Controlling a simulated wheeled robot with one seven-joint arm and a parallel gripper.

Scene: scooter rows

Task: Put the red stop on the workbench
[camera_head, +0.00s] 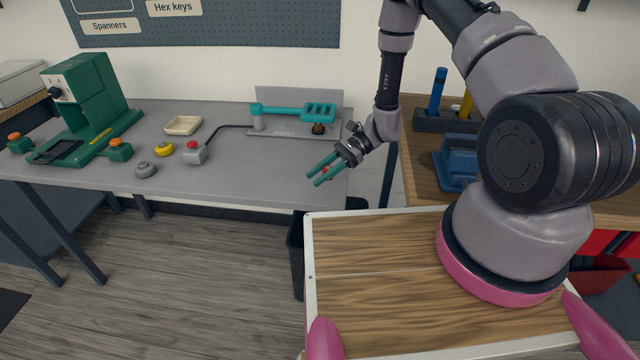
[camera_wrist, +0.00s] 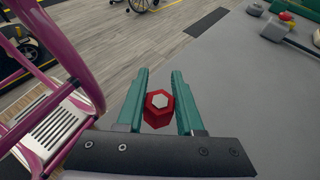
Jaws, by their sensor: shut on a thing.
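My gripper (camera_head: 321,170) is shut on the red stop (camera_wrist: 158,108), a small red piece with a hexagonal body and a pale grey top. It sits between the two green fingers (camera_wrist: 158,96) in the wrist view. In the head view only a bit of red (camera_head: 325,169) shows between the fingers. The grey workbench (camera_head: 235,182) stands on the left, and my gripper is over its right front corner. The grey top (camera_wrist: 262,105) fills the right of the wrist view. I cannot tell how high the stop is above it.
On the bench are a green press (camera_head: 90,100), a cream tray (camera_head: 183,125), a yellow stop (camera_head: 164,148), a grey stop (camera_head: 146,169), a red-button box (camera_head: 195,152) and a teal-handled clamp (camera_head: 295,112). The bench's front right is bare. A wooden bench (camera_head: 425,180) stands to the right.

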